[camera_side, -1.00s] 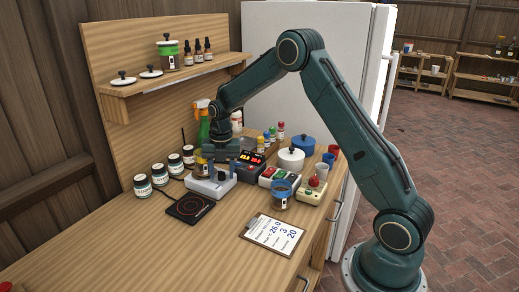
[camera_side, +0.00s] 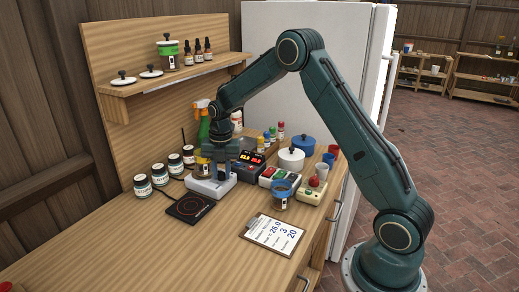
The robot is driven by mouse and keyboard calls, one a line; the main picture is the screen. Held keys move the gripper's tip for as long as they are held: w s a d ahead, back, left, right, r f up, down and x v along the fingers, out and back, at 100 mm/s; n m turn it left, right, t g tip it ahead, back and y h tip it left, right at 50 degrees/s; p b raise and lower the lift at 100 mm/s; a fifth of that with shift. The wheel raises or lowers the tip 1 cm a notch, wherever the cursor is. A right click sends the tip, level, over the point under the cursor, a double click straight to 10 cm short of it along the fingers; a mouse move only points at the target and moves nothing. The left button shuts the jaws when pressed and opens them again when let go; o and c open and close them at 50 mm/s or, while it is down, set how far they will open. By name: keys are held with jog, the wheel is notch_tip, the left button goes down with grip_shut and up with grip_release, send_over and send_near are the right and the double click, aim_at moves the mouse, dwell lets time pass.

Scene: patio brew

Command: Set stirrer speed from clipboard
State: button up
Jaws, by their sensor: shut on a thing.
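The clipboard (camera_side: 272,232) lies on the bench front with a white sheet. Its larger blue figures seem to read 26.0, 3 and 20; the small print is too small to read. A pale grey box (camera_side: 205,190), seemingly the stirrer control, stands behind the black plate (camera_side: 189,208) with a round ring mark. My gripper (camera_side: 221,174) points down at the top of the box, fingers close together. It is shut on what seems to be the box's knob, which the fingers hide. The knob's setting cannot be read.
A dark unit with lit displays (camera_side: 250,164) stands close behind my gripper. Several labelled jars (camera_side: 159,174) line the left. The front-left bench is clear.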

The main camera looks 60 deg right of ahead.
jog(key=m, duration=0.3)
jog(key=shift+m, duration=0.4)
jog(key=m, duration=0.3)
jog(key=shift+m, duration=0.3)
jog(key=m, duration=0.4)
jog(key=shift+h, duration=0.3)
jog(key=m, duration=1.1)
jog(key=shift+g, duration=0.3)
jog(key=m, duration=0.4)
jog(key=shift+w+a+m, duration=0.1)
jog(key=shift+m, duration=1.9)
